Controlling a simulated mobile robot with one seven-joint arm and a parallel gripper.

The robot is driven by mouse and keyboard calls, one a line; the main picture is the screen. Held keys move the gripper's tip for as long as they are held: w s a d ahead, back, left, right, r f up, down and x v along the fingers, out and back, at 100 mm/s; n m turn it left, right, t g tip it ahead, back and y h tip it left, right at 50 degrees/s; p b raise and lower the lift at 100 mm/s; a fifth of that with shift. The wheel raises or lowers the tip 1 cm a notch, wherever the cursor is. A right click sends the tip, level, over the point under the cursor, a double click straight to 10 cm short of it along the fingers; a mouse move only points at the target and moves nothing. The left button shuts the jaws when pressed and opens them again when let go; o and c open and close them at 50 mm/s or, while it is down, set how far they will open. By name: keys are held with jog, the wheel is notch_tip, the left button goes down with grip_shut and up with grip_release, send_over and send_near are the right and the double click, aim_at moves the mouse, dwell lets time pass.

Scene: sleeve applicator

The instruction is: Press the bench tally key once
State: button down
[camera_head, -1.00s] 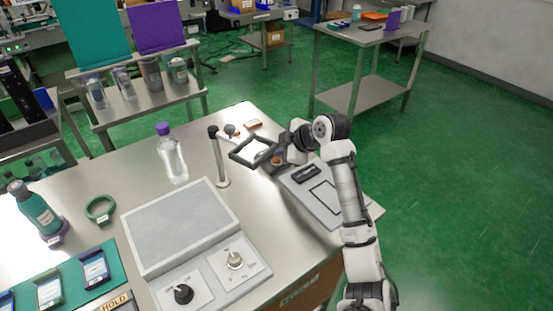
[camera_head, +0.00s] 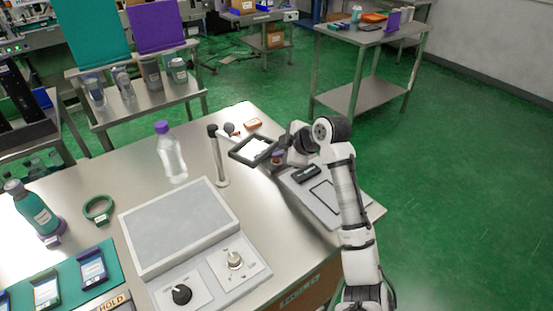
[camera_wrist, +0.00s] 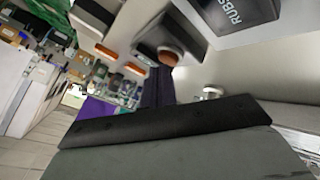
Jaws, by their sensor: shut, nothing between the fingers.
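What looks like the tally key (camera_head: 277,157) is a small dark block with a round reddish-brown top, on the bench beside the square black frame. In the wrist view a dark box with a round orange-brown button (camera_wrist: 170,57) appears to be the same thing. My gripper (camera_wrist: 160,86) shows as dark, closed fingers pointing toward that button, with nothing held. In the head view my wrist is just right of and above the key and largely hides the fingers. I cannot tell whether the fingertips touch the button.
A square black frame (camera_head: 234,153) is left of my wrist, near a metal post (camera_head: 219,160). A dark device (camera_head: 306,174) lies on a grey board to the right. A bottle (camera_head: 172,160) and a control panel with knobs (camera_head: 180,226) stand further left. A box marked RUBS (camera_wrist: 232,14) is close by.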

aim_at(280, 160)
jog(key=shift+f, duration=0.3)
dwell(0.4)
jog(key=shift+r, duration=0.15)
jog(key=shift+r+p, duration=0.3)
jog(key=shift+r, duration=0.4)
jog(key=shift+r, duration=0.1)
jog(key=shift+r+p, duration=1.55)
jog(key=shift+r, duration=0.9)
jog(key=shift+f, duration=0.1)
